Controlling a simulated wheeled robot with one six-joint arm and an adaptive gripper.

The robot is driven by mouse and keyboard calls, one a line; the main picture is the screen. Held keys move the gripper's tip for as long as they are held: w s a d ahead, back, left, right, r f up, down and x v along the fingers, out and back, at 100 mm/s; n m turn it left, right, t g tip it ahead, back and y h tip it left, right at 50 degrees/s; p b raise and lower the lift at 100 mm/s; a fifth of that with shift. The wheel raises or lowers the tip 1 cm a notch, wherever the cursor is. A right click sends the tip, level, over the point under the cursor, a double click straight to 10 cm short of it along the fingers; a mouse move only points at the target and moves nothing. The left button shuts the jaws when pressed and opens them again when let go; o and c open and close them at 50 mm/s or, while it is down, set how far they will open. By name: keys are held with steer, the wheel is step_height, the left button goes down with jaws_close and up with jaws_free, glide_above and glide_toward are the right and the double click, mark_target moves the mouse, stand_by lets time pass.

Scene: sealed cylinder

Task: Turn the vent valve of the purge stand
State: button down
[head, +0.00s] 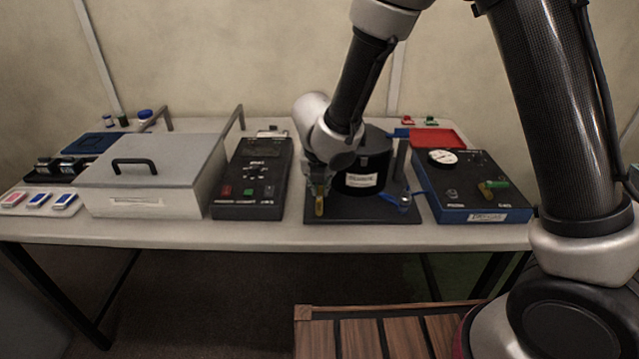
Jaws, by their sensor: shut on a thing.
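The purge stand appears to be the black base plate (350,213) with a black cylinder (376,158) on it, bearing a white label. My gripper (319,192) points down at the stand's front left, in front of the cylinder's left side. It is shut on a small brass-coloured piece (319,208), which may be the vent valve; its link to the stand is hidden. A blue lever-like part (405,201) lies at the stand's right. My wrist covers the cylinder's upper left.
Left are a dark instrument box (248,192) and a grey lidded case (160,170). A red tray (438,137) lies behind. The table's front strip is clear.

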steer(key=m, duration=0.2)
steer(key=d+m+h, duration=0.1)
steer(key=m, duration=0.1)
steer(key=shift+s+h, duration=0.2)
steer(key=shift+h, duration=0.1)
steer(key=m, duration=0.2)
steer(key=s+d+m+g+h, duration=0.1)
steer(key=m, duration=0.1)
steer(key=shift+d+m, duration=0.15)
steer(key=shift+m, duration=0.15)
steer(key=m, duration=0.1)
steer(key=m+g, duration=0.1)
steer(key=m, duration=0.1)
steer(key=s+m+g+h, duration=0.1)
steer(key=shift+d+m, duration=0.3)
steer(key=shift+d, duration=0.05)
steer(key=shift+s+d+m+g+h, duration=0.15)
steer(key=shift+s+m+g, duration=0.25)
steer(key=shift+m, duration=0.6)
steer(key=shift+s+m+g+h, duration=0.15)
steer(key=shift+s+m+g, duration=0.2)
steer(key=shift+m, duration=0.65)
steer(key=c, duration=1.5)
jaws_free()
steer(key=shift+o, duration=0.2)
